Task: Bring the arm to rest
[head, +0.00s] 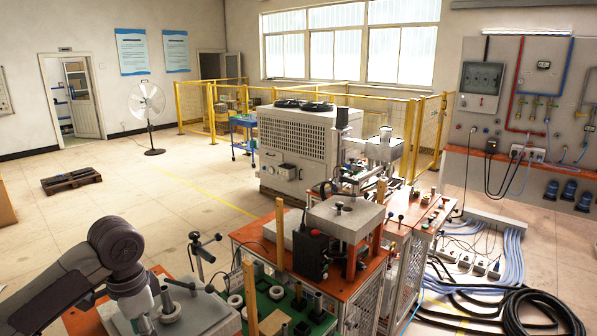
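My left arm (112,245) comes in from the lower left, bent at a dark grey joint. Its end points down over a light grey plate (205,312) on the near workbench. My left gripper (146,326) is small and partly cut off at the bottom edge, so whether its fingers are open or shut is unclear. My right arm and gripper are not in view.
Orange-topped benches carry a press-like machine (345,220), a black control box (310,255) and a green board (290,312) with several white rings. A lever with black knobs (203,258) rises right of my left arm. Hoses (530,310) lie at the right. The floor at left is mostly clear.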

